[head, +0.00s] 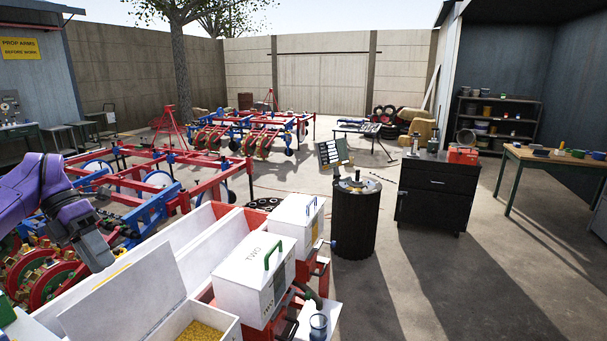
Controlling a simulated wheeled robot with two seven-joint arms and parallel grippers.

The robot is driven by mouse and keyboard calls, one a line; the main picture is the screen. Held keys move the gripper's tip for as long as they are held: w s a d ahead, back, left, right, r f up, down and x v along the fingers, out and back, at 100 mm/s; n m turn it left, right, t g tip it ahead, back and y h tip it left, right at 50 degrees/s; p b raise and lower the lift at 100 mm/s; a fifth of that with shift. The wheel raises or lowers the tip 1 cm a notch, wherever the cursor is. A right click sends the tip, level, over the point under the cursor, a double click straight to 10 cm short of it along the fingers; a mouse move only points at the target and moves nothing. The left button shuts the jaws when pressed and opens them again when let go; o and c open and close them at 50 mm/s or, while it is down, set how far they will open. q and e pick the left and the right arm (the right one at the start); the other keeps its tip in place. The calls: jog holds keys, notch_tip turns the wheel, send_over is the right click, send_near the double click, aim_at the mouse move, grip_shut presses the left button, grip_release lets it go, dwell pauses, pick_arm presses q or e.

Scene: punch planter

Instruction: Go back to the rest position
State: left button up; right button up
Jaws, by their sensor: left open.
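My left arm comes in from the left edge with purple links. My left gripper (96,250) is dark grey and points down and to the right. It is in front of the red and blue planter frame in the picture, near the raised white lid (125,290) of an open box. It is open, and I see nothing held in it. I cannot tell its exact height above the box. My right gripper is out of view.
An open compartment holds yellow grains (200,332). A dark barrel (356,220), a black cabinet (437,195) and a wooden table (550,165) stand to the right. Concrete floor at right front is clear.

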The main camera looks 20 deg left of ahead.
pick_arm(q)
jog(key=s+d+r+p, duration=0.3)
jog(key=d+p, duration=0.1)
jog(key=p, duration=0.2)
jog(key=w+a+f, duration=0.2)
jog(key=a+f, duration=0.1)
jog(key=w+a+f+b, duration=0.1)
jog(key=w+a+f, duration=0.2)
jog(key=a, duration=0.1)
jog(key=w+a+f, duration=0.3)
jog(key=shift+a+f, duration=0.25)
jog(key=shift+f, duration=0.1)
jog(key=f, duration=0.3)
jog(key=shift+w+d+f, duration=0.15)
jog(key=shift+w, duration=0.05)
jog(key=shift+s+d+r+y, duration=0.15)
jog(key=shift+d+r+y, duration=0.1)
jog(key=shift+d+y, duration=0.2)
